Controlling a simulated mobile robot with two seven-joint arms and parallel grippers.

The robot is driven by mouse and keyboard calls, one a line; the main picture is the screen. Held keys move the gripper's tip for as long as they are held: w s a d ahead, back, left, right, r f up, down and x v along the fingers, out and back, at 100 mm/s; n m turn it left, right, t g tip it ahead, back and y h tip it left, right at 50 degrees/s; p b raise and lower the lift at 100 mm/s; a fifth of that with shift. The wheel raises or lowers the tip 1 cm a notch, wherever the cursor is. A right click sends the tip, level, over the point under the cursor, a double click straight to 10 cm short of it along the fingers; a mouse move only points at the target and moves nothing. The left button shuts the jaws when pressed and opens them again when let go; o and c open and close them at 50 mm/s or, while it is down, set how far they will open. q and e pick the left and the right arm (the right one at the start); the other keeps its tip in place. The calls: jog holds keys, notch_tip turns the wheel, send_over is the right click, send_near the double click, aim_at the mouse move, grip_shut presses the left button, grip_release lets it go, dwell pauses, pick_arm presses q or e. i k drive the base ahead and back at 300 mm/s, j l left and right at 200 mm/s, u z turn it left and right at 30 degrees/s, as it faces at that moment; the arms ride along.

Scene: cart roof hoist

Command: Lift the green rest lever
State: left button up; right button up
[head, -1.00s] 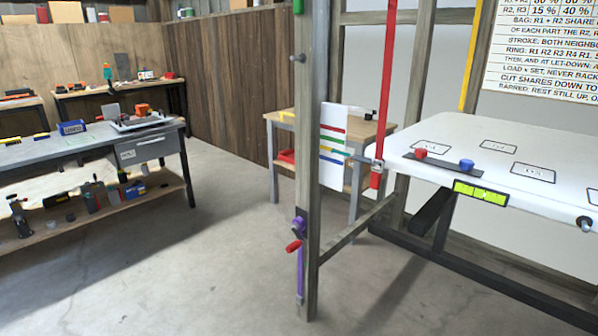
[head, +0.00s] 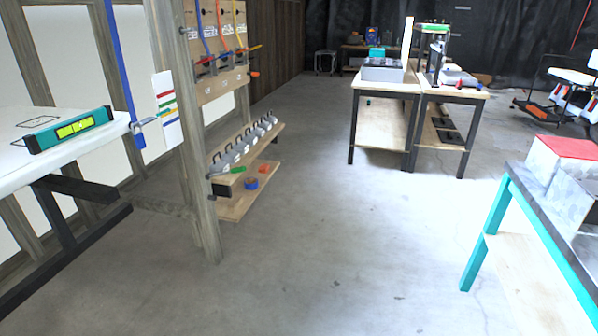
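I cannot make out a green rest lever for certain in the head view. A wooden board (head: 222,84) between posts at the upper left carries several coloured cords and small handles, among them red and yellow ones. They are too small to tell apart fully. A blue strap (head: 120,70) runs down to a metal fitting (head: 146,122) at the corner of a white panel (head: 92,146). A card with coloured stripes (head: 166,110) hangs beside it. A teal level with a yellow-green display (head: 72,129) sits on the panel. Neither of my grippers is in view.
A wooden post (head: 190,170) stands left of centre. Behind it a low shelf (head: 236,208) holds several grey hooked pieces and a blue roll (head: 251,183). Workbenches (head: 448,92) stand at the back. A teal-legged table (head: 497,212) is at the right. The central floor is clear.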

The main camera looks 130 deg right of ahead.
aim_at(243, 168)
jog(key=z, duration=3.8)
